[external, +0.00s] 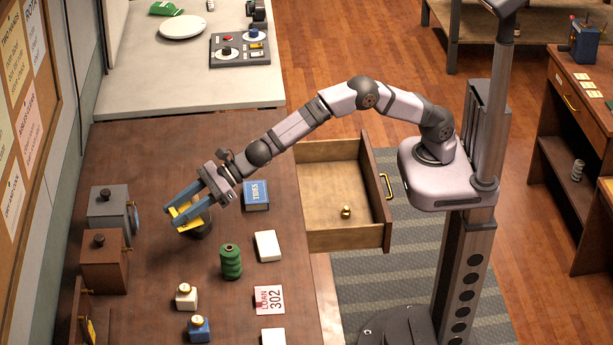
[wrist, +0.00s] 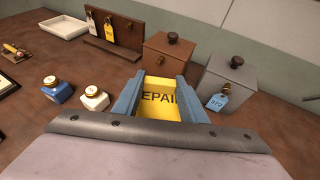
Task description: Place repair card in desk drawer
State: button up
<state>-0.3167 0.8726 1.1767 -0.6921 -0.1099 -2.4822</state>
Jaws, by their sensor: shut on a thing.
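The yellow repair card (external: 183,216) is between the blue fingers of my gripper (external: 184,208), at the left part of the brown desk. In the wrist view the card (wrist: 160,104) shows the letters "EPAI" between the two fingers (wrist: 158,98). My gripper is shut on it. A dark round object (external: 203,226) is just beside or under the card; I cannot tell whether they touch. The desk drawer (external: 335,200) is pulled open at the desk's right side. A small brass knob-like object (external: 346,212) is inside it, and the rest of its floor is bare.
On the desk stand a blue book (external: 256,195), a green spool (external: 231,262), a white block (external: 268,246), a "LOAN 302" card (external: 269,300) and small white and blue bottles (external: 187,297). Grey and brown boxes (external: 108,208) line the wall.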

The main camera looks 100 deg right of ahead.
jog(key=b, duration=0.4)
send_over(187, 260)
jog(key=shift+f, duration=2.4)
notch_tip(187, 260, down, 5)
jog(key=b, duration=0.3)
jog(key=shift+w+b, duration=0.1)
jog(key=shift+b, duration=0.2)
jog(key=shift+f, duration=2.45)
jog(key=shift+f+b, duration=0.15)
jog(key=shift+b, duration=0.25)
jog(key=o, duration=1.1)
jog(key=shift+r, duration=0.2)
